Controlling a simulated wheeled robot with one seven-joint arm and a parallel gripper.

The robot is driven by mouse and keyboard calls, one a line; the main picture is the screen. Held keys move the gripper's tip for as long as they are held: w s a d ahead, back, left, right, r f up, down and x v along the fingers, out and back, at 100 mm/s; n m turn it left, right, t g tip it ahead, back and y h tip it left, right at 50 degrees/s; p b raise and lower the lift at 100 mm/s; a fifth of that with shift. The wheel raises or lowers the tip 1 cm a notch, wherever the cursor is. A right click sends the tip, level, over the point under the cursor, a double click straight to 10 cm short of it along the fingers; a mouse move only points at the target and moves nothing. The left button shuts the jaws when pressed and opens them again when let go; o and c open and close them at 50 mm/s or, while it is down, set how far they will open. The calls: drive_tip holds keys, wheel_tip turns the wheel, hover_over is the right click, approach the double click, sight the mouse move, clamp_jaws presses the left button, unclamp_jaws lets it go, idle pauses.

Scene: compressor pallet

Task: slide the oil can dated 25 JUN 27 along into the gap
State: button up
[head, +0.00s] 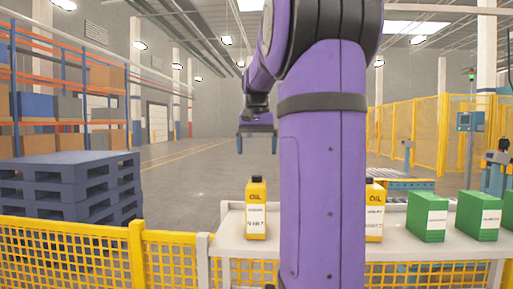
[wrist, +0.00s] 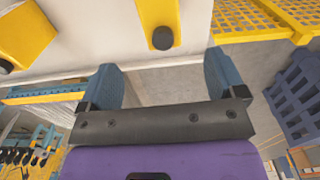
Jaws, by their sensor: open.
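A yellow oil can (head: 256,222) with a black cap and white label stands upright on the white table (head: 234,248), left of my arm. A second yellow oil can (head: 375,222) stands to the right, partly hidden behind my arm. The dates on the labels are too small to read surely. My gripper (head: 257,146) is open and empty, its fingers pointing down, higher in the picture than the left can. In the wrist view my gripper (wrist: 163,80) has its fingers apart; one can (wrist: 157,12) shows beyond them and another can (wrist: 28,35) at upper left.
Green boxes (head: 427,219) stand on the table to the right. A yellow mesh fence (head: 175,262) runs along the front, and blue pallets (head: 70,188) are stacked at left. My arm hides the table between the cans.

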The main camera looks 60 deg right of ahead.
sight(257, 183)
wheel_tip(257, 183, down, 11)
drive_tip(key=shift+r, duration=0.1)
idle(0.7)
